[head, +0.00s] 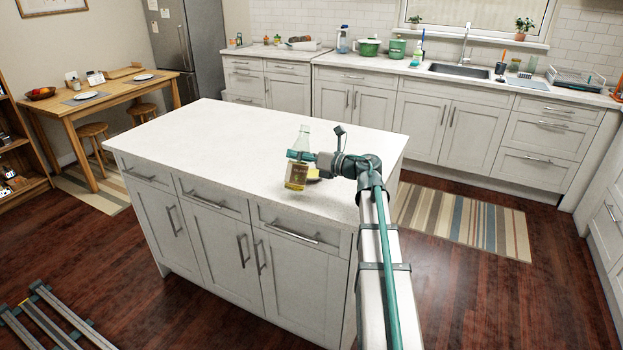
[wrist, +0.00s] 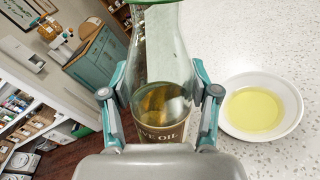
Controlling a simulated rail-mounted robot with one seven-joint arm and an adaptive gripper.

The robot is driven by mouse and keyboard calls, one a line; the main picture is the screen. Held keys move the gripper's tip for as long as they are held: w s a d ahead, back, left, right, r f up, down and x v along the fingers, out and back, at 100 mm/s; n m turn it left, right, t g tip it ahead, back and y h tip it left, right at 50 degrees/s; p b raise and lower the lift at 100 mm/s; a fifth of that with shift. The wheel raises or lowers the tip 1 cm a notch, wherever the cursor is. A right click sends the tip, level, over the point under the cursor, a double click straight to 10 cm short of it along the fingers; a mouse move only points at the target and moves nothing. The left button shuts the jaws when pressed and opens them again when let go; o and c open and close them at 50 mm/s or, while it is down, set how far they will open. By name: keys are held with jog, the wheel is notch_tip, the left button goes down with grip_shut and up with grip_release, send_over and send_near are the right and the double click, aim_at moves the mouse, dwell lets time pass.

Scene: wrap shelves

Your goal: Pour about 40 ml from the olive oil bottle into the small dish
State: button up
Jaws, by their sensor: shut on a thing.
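The olive oil bottle (head: 297,172) is clear glass with a label and yellow oil low inside. My gripper (head: 302,157) is shut around its body and holds it near the front edge of the white island. The bottle looks close to upright in the head view. In the wrist view the bottle (wrist: 161,80) stands between the two teal fingers (wrist: 160,100), with part of its label reading "OLIVE OIL" showing. The small white dish (wrist: 290,100) sits on the speckled counter to the right of the bottle and holds a pool of yellow oil (wrist: 253,109). In the head view the dish is mostly hidden behind the bottle and gripper.
The white island top (head: 210,125) is otherwise clear. A wooden table (head: 105,100) with plates stands at the far left. A sink counter (head: 480,82) runs along the back wall. A striped rug (head: 465,220) lies on the floor at the right.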

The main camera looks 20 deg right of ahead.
aim_at(304, 149)
jog(key=n+b, duration=0.2)
jog(key=b, duration=0.1)
jog(key=n+b, duration=0.1)
jog(key=b, duration=0.1)
jog(key=shift+s+a+f+t, duration=0.15)
jog(key=shift+s+a+t, duration=0.1)
jog(key=shift+t, duration=0.15)
jog(key=shift+a+r+n+b, duration=0.1)
jog(key=shift+r+n+b, duration=0.75)
jog(key=shift+r+n, duration=0.55)
jog(key=shift+r, duration=0.15)
